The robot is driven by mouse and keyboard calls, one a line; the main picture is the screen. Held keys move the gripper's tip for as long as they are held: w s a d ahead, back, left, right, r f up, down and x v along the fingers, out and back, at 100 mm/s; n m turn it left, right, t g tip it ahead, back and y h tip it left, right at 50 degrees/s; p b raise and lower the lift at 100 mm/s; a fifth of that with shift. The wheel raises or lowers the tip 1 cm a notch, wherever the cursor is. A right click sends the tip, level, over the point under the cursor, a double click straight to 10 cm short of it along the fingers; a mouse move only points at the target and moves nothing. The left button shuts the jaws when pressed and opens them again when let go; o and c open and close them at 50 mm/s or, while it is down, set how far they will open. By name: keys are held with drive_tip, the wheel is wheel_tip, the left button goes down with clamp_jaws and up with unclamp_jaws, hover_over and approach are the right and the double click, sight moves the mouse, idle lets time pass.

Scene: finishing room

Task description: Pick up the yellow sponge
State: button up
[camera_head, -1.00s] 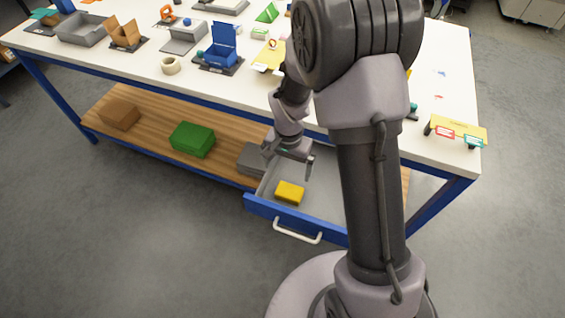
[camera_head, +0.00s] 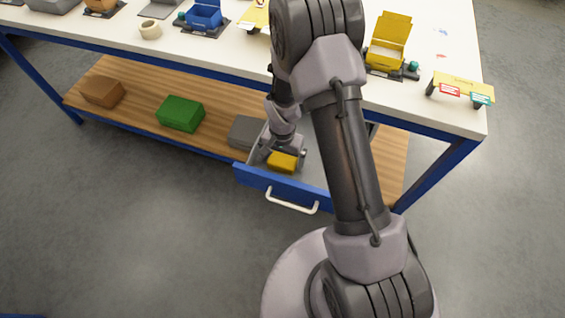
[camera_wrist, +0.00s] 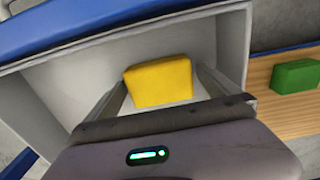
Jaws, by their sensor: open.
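The yellow sponge (camera_head: 283,161) lies in the open blue-fronted drawer (camera_head: 281,187) under the workbench. In the wrist view the yellow sponge (camera_wrist: 158,82) lies on the grey drawer floor, between the fingers or just beyond their tips. My gripper (camera_head: 282,158) is down inside the drawer and points at the sponge. In the wrist view my gripper (camera_wrist: 158,88) is open, with one finger on each side of the sponge. I cannot tell whether either finger touches it. My gripper partly covers the sponge in the head view.
The drawer walls stand close around my gripper. A grey box (camera_head: 246,132), a green box (camera_head: 181,114) and a brown box (camera_head: 102,92) are on the wooden shelf to the left. The white benchtop (camera_head: 195,55) above holds several items, including an open yellow box (camera_head: 387,52).

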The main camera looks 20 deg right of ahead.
sight(283, 159)
drive_tip(key=c, duration=1.3)
drive_tip(key=shift+o, duration=0.2)
wheel_tip(283, 159, up, 10)
drive_tip(key=p, duration=0.4)
